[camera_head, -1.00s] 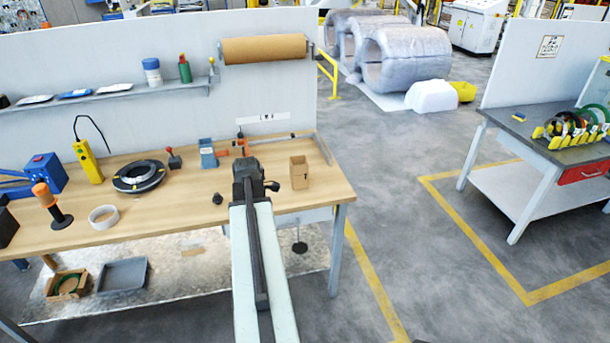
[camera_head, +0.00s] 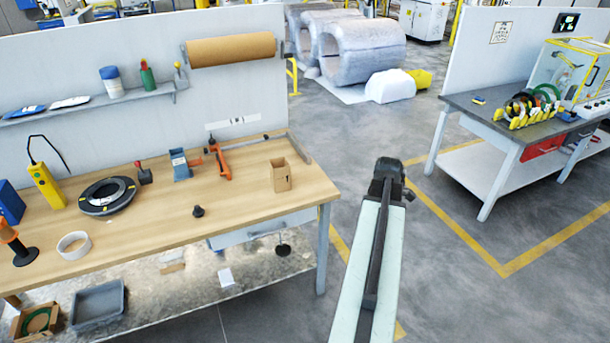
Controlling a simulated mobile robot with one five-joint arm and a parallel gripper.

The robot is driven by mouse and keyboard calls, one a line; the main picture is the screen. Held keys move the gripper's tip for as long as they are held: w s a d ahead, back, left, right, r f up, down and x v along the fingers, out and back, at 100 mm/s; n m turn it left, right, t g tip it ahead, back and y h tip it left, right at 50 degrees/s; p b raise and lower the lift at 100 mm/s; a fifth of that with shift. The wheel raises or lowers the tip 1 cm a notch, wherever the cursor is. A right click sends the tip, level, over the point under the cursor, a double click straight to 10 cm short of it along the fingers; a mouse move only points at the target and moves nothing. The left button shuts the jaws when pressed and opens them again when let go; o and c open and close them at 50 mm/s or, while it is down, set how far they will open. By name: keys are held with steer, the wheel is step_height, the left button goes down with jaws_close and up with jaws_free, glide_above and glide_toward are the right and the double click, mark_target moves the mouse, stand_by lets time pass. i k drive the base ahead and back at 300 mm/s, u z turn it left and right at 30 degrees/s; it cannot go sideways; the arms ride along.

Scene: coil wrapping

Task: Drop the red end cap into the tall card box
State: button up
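The tall card box (camera_head: 281,176), small, brown and upright with an open top, stands near the right end of the wooden bench (camera_head: 240,201). My gripper (camera_head: 388,172) is over the floor to the right of that bench, apart from the box. I see it from behind, so its fingers and anything between them are hidden. I cannot make out a red end cap anywhere. A small dark knobbed piece (camera_head: 198,211) lies on the bench left of the box.
An orange-handled tool (camera_head: 221,162), a blue dispenser (camera_head: 180,165), a red-topped dark tool (camera_head: 143,173) and a black coil (camera_head: 108,195) are on the bench. A second table (camera_head: 467,105) with coils in a yellow rack stands right.

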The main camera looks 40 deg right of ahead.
mark_target(278, 189)
steer(key=i, duration=1.5)
steer(key=z, duration=0.05)
